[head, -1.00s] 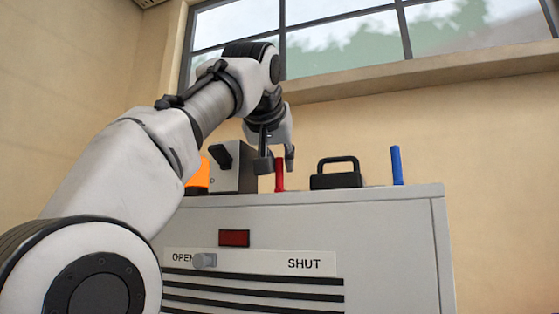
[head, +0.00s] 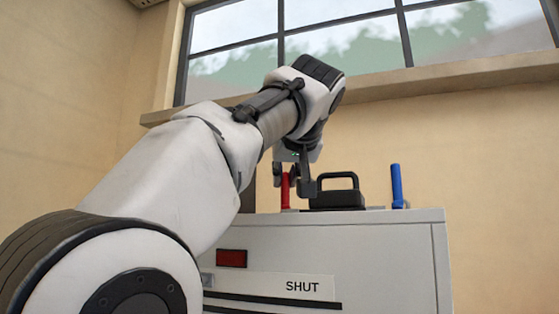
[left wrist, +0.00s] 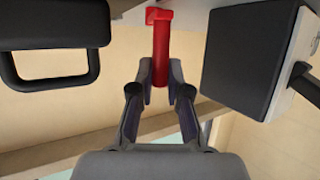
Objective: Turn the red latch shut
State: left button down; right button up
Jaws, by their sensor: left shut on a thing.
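The red latch (head: 285,196) stands upright on top of the grey cabinet (head: 390,255), near its back. It also shows in the left wrist view (left wrist: 161,40), as a red post with a wider end at the top of the picture. My left gripper (head: 293,186) is at the latch, with one finger on each side of the post. In the left wrist view the fingertips (left wrist: 160,76) are shut on the latch's lower part in the picture. The labelled front plate (head: 305,287) reads SHUT; its left part is hidden by my arm. My right gripper is not in view.
A black handle (head: 338,190) stands just right of the latch, close to the left gripper. A blue post (head: 397,187) stands farther right. A grey box with a black face (left wrist: 250,55) shows beside the latch in the left wrist view. A dark red panel (head: 231,258) is on the cabinet front.

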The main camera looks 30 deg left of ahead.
pick_arm(q)
jog(key=n+g+y+p, duration=0.1)
jog(key=w+d+n+g+p, duration=0.1)
jog(key=p, duration=0.1)
jog(key=n+g+y+p, duration=0.1)
jog(key=p, duration=0.1)
jog(key=shift+w+d+r+n+y, duration=0.15)
jog(key=shift+w+r+n+y, duration=0.05)
jog(key=shift+w+n+y, duration=0.1)
jog(key=shift+w+d+f+n+g+y+p, duration=0.1)
jog(key=shift+n+g+y+p, duration=0.25)
jog(key=shift+g, duration=0.25)
jog(key=shift+w+d+f+n+g+y+p, duration=0.15)
jog(key=shift+w+n+g+p, duration=0.1)
jog(key=shift+n+g, duration=0.25)
jog(key=shift+w+f+n+g+y+p, duration=0.15)
jog(key=shift+n+g+p, duration=0.1)
jog(key=shift+n+g, duration=0.25)
jog(key=shift+g, duration=0.3)
